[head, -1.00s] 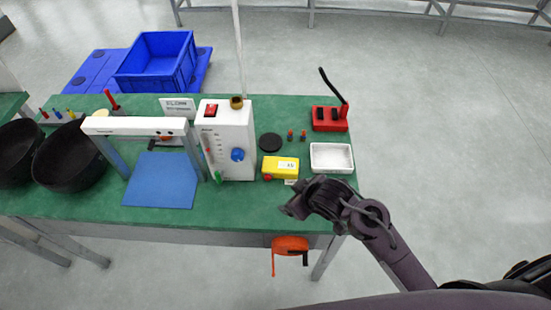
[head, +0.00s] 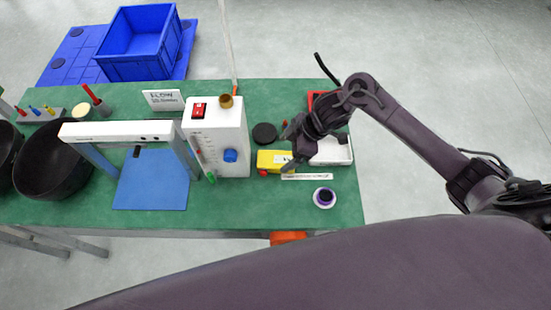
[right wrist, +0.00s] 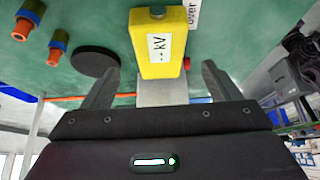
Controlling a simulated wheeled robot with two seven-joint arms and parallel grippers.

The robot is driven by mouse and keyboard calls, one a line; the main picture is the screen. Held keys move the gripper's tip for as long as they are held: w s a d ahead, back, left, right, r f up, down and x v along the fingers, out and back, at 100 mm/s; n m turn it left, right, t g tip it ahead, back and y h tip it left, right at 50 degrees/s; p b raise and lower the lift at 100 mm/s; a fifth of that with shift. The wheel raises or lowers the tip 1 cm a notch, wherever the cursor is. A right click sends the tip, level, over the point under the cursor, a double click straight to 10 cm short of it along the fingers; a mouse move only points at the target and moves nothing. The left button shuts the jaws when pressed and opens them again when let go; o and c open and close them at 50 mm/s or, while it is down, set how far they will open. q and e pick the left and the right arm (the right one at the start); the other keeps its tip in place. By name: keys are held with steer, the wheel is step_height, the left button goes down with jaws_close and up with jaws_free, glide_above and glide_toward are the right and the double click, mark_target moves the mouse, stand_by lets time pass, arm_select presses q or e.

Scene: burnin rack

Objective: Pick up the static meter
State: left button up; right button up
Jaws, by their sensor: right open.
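The static meter (head: 269,160) is a small yellow box with a white label and a red knob, on the green bench right of the white flow unit. In the right wrist view the meter (right wrist: 160,42) shows "kV" on its label and lies between and just beyond the fingertips. My right gripper (head: 287,150) is open at the meter's right side, and its fingers hide part of it. In the right wrist view the gripper (right wrist: 160,72) has a finger on each side, with gaps to the meter. My left gripper is not in view.
The white flow unit (head: 217,140) stands close left of the meter. A black disc (head: 264,133) lies behind it. A white tray (head: 335,150) is to the right, partly behind my gripper.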

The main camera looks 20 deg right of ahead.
mark_target(277, 159)
steer(key=x, duration=0.4)
steer(key=shift+w+a+f+p, duration=0.1)
steer(key=shift+a+p, duration=0.05)
steer(key=shift+p, duration=0.25)
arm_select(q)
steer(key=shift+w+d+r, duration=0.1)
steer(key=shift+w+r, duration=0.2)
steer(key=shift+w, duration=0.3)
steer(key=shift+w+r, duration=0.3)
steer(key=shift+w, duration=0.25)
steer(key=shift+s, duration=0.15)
arm_select(e)
steer(key=shift+f, duration=0.1)
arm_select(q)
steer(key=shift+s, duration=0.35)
arm_select(e)
steer(key=shift+f, duration=0.15)
steer(key=c, duration=1.1)
steer(key=shift+c, duration=0.2)
